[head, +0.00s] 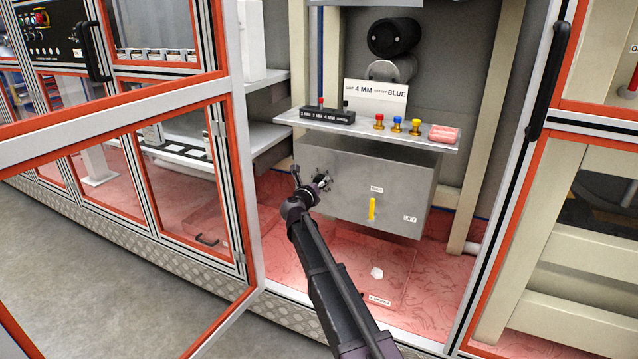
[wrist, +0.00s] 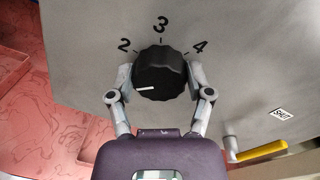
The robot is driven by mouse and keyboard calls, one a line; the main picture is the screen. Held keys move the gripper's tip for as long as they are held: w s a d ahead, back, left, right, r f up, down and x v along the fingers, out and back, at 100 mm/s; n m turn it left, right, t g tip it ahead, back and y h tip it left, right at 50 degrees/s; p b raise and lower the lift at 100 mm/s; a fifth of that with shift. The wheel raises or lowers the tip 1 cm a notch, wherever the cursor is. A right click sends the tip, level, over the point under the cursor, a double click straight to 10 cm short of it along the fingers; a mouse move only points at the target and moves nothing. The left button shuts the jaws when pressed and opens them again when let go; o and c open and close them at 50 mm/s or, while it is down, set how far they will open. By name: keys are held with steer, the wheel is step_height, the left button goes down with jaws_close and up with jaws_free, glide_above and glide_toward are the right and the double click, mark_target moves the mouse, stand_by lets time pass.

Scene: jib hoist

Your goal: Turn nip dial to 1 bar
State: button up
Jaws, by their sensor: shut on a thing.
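The nip dial (wrist: 161,72) is a round black knob on the front of a grey metal box (head: 385,188). In the wrist view the numbers 2, 3 and 4 show in an arc above it. Its white pointer line (wrist: 146,88) lies on the lower left of its face and points left, below the 2. No 1 is visible; my left finger covers part of that side. My gripper (wrist: 161,84) is shut on the dial, one finger on each side. In the head view my gripper (head: 319,184) is at the box's left part and largely hides the dial.
A yellow lever (head: 372,209) sits on the box right of the dial. A shelf (head: 440,143) above holds a dark block (head: 328,116), coloured knobs (head: 397,125) and a pink item (head: 444,133). An open orange-framed door (head: 238,170) stands left of my arm.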

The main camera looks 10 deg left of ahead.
steer(key=shift+w+n, duration=0.15)
steer(key=shift+n, duration=0.25)
steer(key=o, duration=1.1)
steer(key=shift+o, duration=0.2)
steer(key=shift+m, duration=0.4)
